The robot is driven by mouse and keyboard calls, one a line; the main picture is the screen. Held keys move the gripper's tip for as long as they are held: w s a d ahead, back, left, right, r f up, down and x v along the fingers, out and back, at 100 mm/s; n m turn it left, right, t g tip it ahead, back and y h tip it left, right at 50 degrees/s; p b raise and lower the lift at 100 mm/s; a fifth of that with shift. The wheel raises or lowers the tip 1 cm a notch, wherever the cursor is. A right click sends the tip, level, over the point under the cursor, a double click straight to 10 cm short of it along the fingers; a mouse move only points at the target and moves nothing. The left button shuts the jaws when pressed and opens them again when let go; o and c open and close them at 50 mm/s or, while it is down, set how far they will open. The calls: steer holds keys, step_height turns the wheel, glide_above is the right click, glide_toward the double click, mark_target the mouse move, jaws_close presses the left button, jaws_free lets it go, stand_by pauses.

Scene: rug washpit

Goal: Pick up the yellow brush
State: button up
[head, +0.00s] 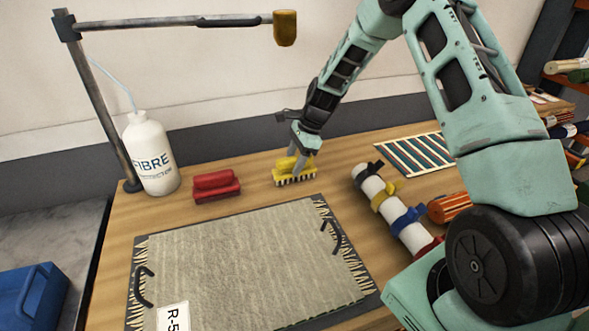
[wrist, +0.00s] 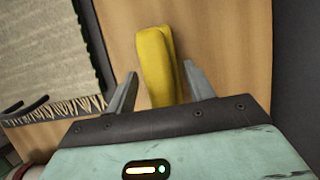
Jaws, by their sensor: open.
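The yellow brush (head: 294,177) stands bristles down on the wooden table, behind the far right corner of the rug. Its yellow handle also shows in the wrist view (wrist: 156,65). My gripper (head: 298,155) is directly over the brush, pointing down. In the wrist view, my gripper (wrist: 158,82) is open, with one finger on each side of the handle. The lower part of the brush is hidden in the wrist view.
A red brush (head: 216,186) sits left of the yellow one, beside a white FIBRE bottle (head: 151,155). A grey rug (head: 245,260) lies in front. A white roll with straps (head: 388,205) and a striped mat (head: 411,154) are to the right. A lamp arm (head: 170,22) hangs overhead.

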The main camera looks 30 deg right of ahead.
steer(key=shift+f, duration=0.25)
stand_by(0.5)
steer(key=c, duration=0.9)
